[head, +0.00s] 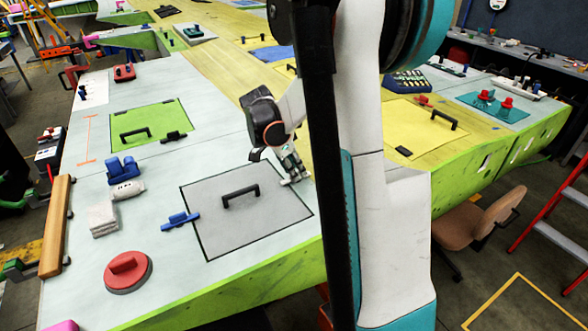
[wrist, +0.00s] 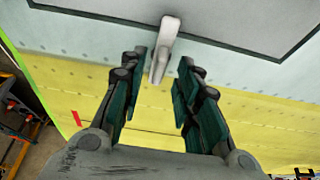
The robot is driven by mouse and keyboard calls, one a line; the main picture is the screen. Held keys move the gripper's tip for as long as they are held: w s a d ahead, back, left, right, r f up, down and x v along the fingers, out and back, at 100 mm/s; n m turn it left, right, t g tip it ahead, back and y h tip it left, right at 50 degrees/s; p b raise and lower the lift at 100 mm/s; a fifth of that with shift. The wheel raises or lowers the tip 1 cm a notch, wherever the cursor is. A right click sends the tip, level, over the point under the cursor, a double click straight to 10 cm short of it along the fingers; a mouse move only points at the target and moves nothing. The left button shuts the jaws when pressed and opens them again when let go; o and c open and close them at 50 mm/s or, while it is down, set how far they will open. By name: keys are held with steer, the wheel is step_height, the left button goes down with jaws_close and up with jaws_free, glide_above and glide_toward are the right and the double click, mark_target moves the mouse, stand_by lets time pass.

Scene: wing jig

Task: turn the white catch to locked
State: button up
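The white catch (wrist: 165,40) shows in the wrist view as a small pale lever beside the dark outline of a grey panel. Its near end lies between the two fingers of my gripper (wrist: 162,72). The fingers are spread, with a gap visible on each side of the catch. In the head view my gripper (head: 290,164) points down at the right edge of the grey panel (head: 225,228). A pale piece at its fingertips there looks like the catch, partly hidden by the fingers. I cannot tell whether a finger touches it.
The grey panel bears a black handle (head: 240,196), with a blue catch (head: 180,219) at its left edge. A red round-based handle (head: 127,271), a white block (head: 102,219) and a blue clamp (head: 123,170) stand further left. A green panel (head: 158,117) lies behind.

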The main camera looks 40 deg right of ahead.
steer(key=v, duration=1.1)
steer(key=shift+a+r, duration=0.1)
steer(key=shift+a, duration=0.05)
steer(key=shift+a, duration=0.1)
